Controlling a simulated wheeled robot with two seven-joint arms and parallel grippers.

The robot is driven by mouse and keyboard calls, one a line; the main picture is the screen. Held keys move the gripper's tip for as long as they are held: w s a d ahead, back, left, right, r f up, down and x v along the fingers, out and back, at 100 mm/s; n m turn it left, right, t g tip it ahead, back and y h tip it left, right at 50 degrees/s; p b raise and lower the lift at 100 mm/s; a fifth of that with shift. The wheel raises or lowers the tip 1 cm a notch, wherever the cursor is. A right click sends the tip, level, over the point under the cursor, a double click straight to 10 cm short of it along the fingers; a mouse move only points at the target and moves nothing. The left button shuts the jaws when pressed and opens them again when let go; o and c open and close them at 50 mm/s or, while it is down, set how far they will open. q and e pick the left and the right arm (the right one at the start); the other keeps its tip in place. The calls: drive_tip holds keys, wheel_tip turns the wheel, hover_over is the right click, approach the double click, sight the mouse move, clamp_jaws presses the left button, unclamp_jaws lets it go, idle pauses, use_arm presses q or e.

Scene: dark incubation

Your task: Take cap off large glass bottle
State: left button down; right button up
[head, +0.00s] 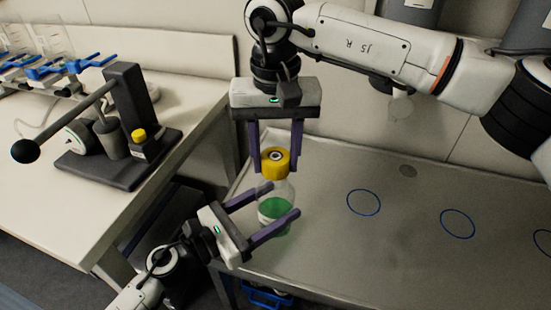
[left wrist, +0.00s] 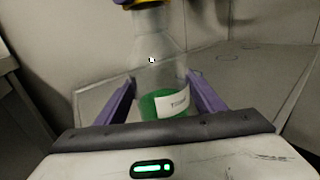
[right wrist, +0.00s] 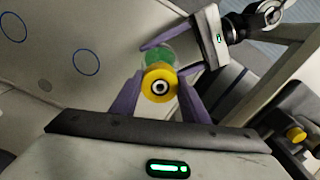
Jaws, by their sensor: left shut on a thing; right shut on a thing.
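A large clear glass bottle (head: 283,189) with green liquid and a white label stands upright near the left end of the grey table. It also shows in the left wrist view (left wrist: 157,75). A yellow cap (head: 275,161) with a dark ring on top is at the bottle's mouth; I cannot tell whether it is loosened. My left gripper (head: 279,203) is shut on the bottle's body from the lower left. My right gripper (head: 274,164) points down from above and is shut on the cap, which also shows in the right wrist view (right wrist: 159,84).
The grey table (head: 330,240) has several blue circles and a clear surface to the right. At the left, a white bench (head: 30,190) holds a dark lever device (head: 110,165) with a small yellow-capped bottle (head: 139,142), and glassware stands behind it.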

drive_tip(key=shift+r, duration=0.35)
drive_tip(key=shift+r, duration=1.95)
use_arm(q)
drive_tip(key=shift+c, duration=2)
unclamp_jaws()
